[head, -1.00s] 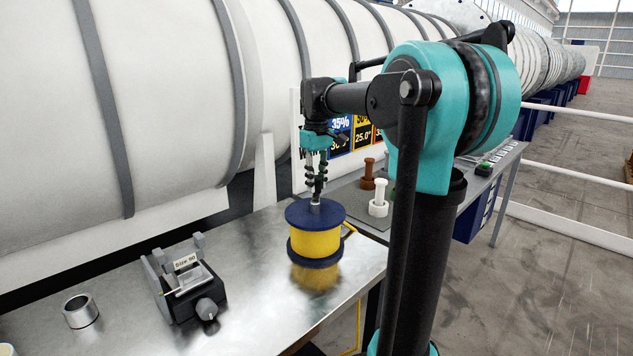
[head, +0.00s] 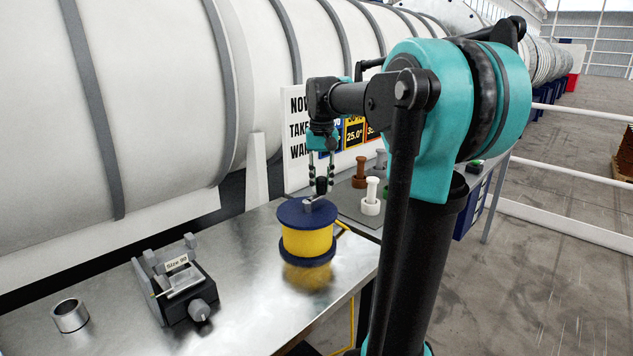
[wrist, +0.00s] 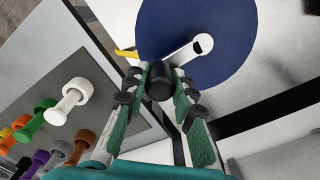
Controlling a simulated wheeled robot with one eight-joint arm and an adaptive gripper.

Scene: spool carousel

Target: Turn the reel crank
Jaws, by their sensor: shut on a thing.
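The reel, yellow cable (head: 307,241) between dark blue discs, stands upright on the metal bench. A grey crank arm (head: 311,204) lies across its top disc, pointing to the back right, with a black knob (head: 321,186) at its outer end. My gripper (head: 320,180) reaches down from above and is shut on the knob, over the disc's far right part. In the wrist view, the fingers (wrist: 160,82) flank the black knob (wrist: 159,80). The grey arm (wrist: 183,52) runs up right across the blue disc (wrist: 228,60).
A black clamp device (head: 178,286) and a metal ring (head: 70,315) sit on the bench (head: 245,270) to the left. Small coloured spools, one white (head: 371,196), stand on a grey mat right of the reel. A sign (head: 297,137) and large white tank are behind.

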